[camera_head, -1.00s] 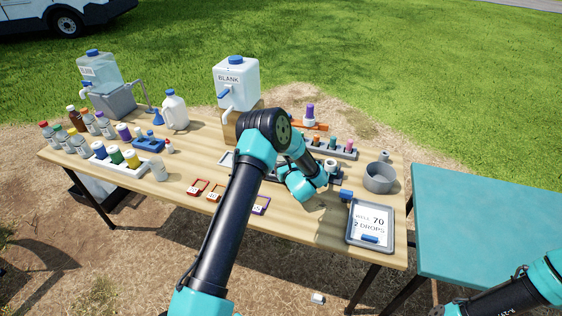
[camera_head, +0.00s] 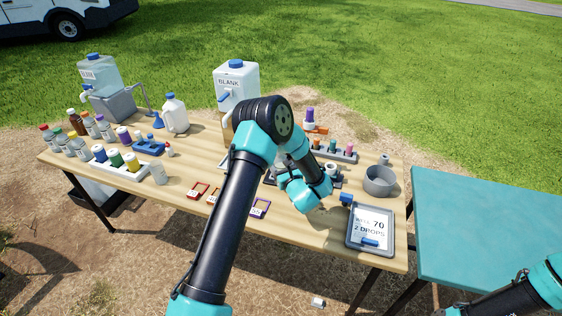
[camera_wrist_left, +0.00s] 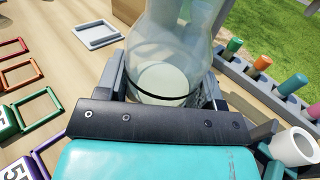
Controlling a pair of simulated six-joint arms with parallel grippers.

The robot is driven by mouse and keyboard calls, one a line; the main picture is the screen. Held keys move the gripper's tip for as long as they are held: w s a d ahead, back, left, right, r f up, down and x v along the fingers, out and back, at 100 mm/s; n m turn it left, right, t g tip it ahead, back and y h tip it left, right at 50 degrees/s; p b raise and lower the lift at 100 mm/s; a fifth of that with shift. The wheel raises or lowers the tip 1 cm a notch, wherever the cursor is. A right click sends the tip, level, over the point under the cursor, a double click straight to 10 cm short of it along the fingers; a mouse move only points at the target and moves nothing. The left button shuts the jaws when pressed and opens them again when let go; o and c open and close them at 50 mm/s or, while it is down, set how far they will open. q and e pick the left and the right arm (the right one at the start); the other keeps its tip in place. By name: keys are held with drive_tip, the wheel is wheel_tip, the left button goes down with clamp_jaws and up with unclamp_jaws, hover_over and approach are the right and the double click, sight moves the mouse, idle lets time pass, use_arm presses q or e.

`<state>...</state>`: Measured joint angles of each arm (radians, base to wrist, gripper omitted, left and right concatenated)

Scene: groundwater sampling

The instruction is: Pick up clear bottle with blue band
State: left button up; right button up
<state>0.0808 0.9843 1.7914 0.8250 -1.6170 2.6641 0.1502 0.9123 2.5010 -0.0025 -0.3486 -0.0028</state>
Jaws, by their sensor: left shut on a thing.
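A clear bottle (camera_wrist_left: 172,45) stands between the fingers of my left gripper (camera_wrist_left: 164,85) in the left wrist view. The gripper is shut on it, with one dark finger on each side. A thin dark ring runs around its lower part, and pale contents or a pale base shows inside; I cannot make out a blue band. In the head view my left arm covers the gripper and the bottle, and only the teal wrist (camera_head: 308,190) shows above the table. Part of my right arm shows at the lower right edge; its gripper is out of view.
A rack with coloured vials (camera_head: 338,152) stands behind the wrist. A grey cup (camera_head: 380,181) and a tray (camera_head: 384,244) with a "70 2 DROPS" sheet are to the right. Coloured square frames (camera_head: 198,190) lie at the front. A white BLANK container (camera_head: 240,80) stands at the back.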

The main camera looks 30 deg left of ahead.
use_arm(q)
drive_tip(key=s+d, duration=0.5)
drive_tip(key=s, duration=0.3)
drive_tip(key=shift+r, duration=0.45)
wheel_tip(320, 180, up, 6)
idle(0.6)
